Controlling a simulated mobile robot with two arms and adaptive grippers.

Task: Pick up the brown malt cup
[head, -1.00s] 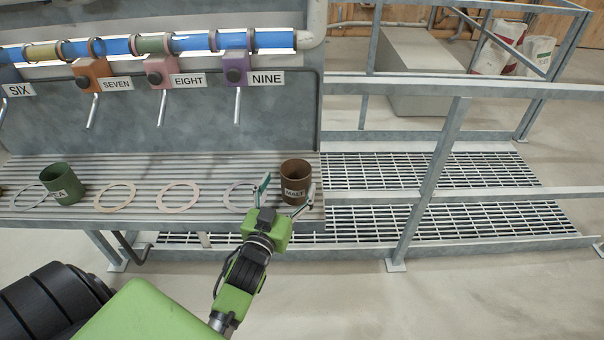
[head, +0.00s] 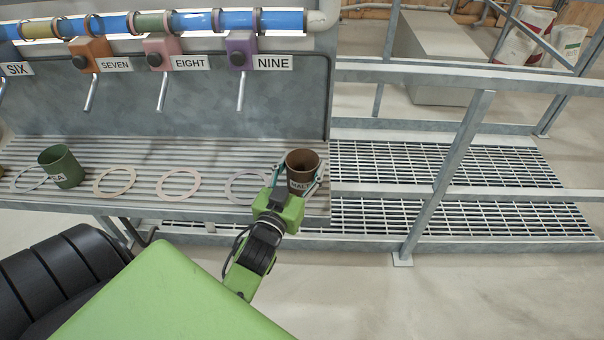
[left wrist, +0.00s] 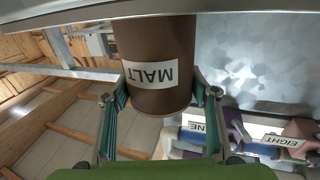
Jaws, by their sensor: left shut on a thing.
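The brown malt cup (head: 303,163) stands upright at the right end of the ribbed shelf (head: 215,160), its opening up. Its MALT label faces me. My left gripper (head: 297,178) is shut on the cup, one finger on each side. In the left wrist view the cup (left wrist: 158,45) appears upside down between the two fingers (left wrist: 163,92), with the label readable upside down. The cup's base seems to be at the shelf; I cannot tell whether it touches. My right gripper is not in view.
A green cup (head: 62,168) stands at the left on the shelf. Several flat rings lie between, one pale ring (head: 179,186) near the middle. Levers hang above, under number signs such as NINE (head: 272,63). A metal railing (head: 450,170) stands right of the shelf.

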